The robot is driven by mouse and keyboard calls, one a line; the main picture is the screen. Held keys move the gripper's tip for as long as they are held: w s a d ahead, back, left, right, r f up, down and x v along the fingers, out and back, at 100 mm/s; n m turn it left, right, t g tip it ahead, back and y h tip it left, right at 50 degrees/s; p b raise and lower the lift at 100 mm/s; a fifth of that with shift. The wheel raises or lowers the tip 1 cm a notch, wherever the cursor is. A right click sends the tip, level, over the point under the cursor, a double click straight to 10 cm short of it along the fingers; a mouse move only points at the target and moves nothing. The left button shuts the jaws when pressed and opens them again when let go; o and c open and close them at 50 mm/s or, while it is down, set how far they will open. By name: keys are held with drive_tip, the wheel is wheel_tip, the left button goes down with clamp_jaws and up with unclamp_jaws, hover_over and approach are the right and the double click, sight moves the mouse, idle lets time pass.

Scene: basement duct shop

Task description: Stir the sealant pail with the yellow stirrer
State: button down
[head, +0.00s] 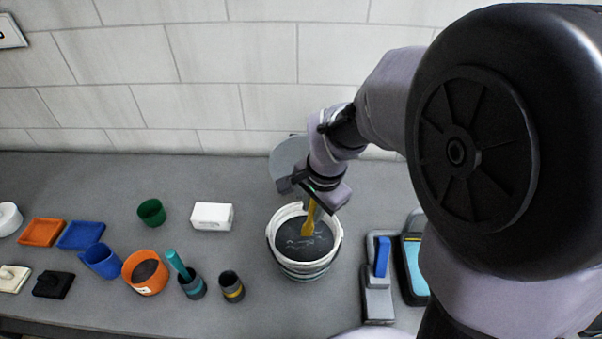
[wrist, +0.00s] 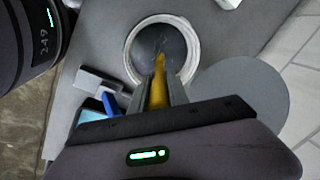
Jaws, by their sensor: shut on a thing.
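The sealant pail (head: 287,268) is a white bucket with a dark grey fill, standing on the grey bench in the head view. It also shows in the wrist view (wrist: 193,36), seen from above. The yellow stirrer (head: 308,219) points down into the pail's opening, its lower end at the dark fill. In the wrist view the stirrer (wrist: 158,88) lies between the two fingers. My gripper (head: 312,198) is shut on the stirrer's upper part, above the pail. Whether the stirrer's tip is below the surface is hard to tell.
A white box (head: 212,217), a green cup (head: 151,212) and an orange pail (head: 144,273) stand to the left. A teal-handled container (head: 191,284) and a dark cup (head: 231,287) are nearer. A blue-handled tool (head: 380,277) lies right. A grey disc (head: 288,160) is behind the pail.

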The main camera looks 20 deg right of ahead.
sight(309, 227)
drive_tip(key=shift+w+a+f+b, duration=0.1)
drive_tip(key=shift+w+f+b, duration=0.15)
drive_tip(key=shift+f+b, duration=0.8)
drive_tip(key=shift+w+f+b, duration=0.2)
drive_tip(key=shift+f+b, duration=0.65)
drive_tip(key=shift+f, duration=0.45)
drive_tip(key=shift+w+a+f+b, duration=0.1)
drive_tip(key=shift+w+f+b, duration=0.15)
drive_tip(key=shift+f+b, duration=0.8)
